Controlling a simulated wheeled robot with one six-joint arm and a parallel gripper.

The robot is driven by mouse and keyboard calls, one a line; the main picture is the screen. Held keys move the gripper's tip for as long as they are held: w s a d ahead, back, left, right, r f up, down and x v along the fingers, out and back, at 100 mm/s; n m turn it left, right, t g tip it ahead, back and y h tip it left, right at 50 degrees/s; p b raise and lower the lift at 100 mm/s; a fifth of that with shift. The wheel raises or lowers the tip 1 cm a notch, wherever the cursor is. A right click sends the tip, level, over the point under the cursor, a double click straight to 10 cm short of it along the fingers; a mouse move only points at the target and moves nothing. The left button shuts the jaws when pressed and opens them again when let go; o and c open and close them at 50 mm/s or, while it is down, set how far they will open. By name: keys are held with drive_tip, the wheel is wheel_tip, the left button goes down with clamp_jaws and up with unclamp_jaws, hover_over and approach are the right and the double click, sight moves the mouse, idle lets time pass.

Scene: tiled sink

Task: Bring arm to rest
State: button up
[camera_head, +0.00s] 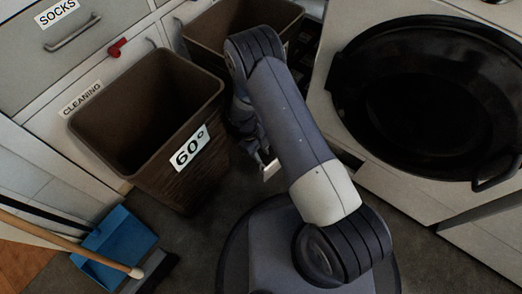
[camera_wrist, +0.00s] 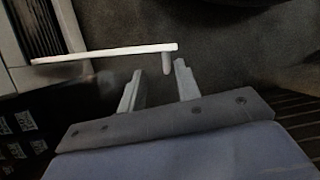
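My arm is folded over my base in the head view, with its forearm slanting across the middle. My gripper (camera_head: 267,163) hangs low beside the arm, just right of the basket marked 60° (camera_head: 167,183), and is partly hidden by the arm links. In the wrist view my gripper (camera_wrist: 159,78) shows two grey fingers standing apart, with nothing between them. A thin pale bar with a short peg (camera_wrist: 105,53) lies beyond the fingertips; I cannot tell what it belongs to or whether it touches them.
A second brown basket (camera_head: 205,30) stands behind the arm. Drawers (camera_head: 75,45) line the upper left. A blue dustpan (camera_head: 115,240) and a broom handle (camera_head: 70,245) lie lower left. Some grey floor (camera_head: 425,262) is bare.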

sight(262, 165)
wheel_tip(262, 165, down, 10)
drive_tip(key=b, duration=0.4)
drive_tip(key=shift+s+d, duration=0.25)
drive_tip(key=shift+s, duration=0.05)
